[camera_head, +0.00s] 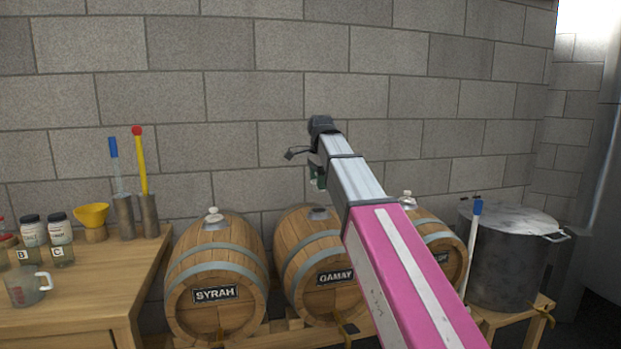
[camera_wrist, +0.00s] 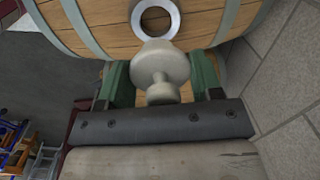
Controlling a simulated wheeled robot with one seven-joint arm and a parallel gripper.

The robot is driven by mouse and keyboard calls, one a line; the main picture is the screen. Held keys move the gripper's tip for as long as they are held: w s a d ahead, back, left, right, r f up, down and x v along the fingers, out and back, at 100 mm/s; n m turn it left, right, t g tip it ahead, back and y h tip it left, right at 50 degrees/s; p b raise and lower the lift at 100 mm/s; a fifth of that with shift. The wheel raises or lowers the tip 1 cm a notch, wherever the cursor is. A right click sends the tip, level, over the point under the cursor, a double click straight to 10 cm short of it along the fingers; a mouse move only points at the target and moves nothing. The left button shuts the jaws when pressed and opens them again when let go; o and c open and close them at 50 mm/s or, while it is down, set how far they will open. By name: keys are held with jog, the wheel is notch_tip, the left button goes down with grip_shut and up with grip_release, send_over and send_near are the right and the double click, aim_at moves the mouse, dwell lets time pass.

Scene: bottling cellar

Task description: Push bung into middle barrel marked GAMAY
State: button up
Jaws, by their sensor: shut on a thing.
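The GAMAY barrel (camera_head: 305,250) stands in the middle of three wooden barrels, partly covered by my arm. Its grey metal collar (camera_head: 318,213) is on top; in the wrist view the ring (camera_wrist: 155,8) shows around an open, dark hole. My gripper (camera_head: 318,182) is above this barrel. In the wrist view its green fingers (camera_wrist: 161,78) are shut on a pale bung (camera_wrist: 162,64). The bung is apart from the hole in that view, with the ring just beyond it. In the head view I cannot make out the bung.
The SYRAH barrel (camera_head: 215,265) at left has a pale bung (camera_head: 213,213) on top. The right barrel (camera_head: 430,225) also has one (camera_head: 407,197). A bench (camera_head: 90,305) with jars and a yellow funnel (camera_head: 92,215) is at left. A large metal pot (camera_head: 510,260) stands at right. A block wall is behind.

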notch_tip(320, 180, down, 6)
jog(key=shift+f, duration=0.25)
dwell(0.6)
jog(key=shift+f, duration=0.95)
dwell(2.0)
jog(key=shift+s+f, duration=0.1)
jog(key=shift+f, duration=0.2)
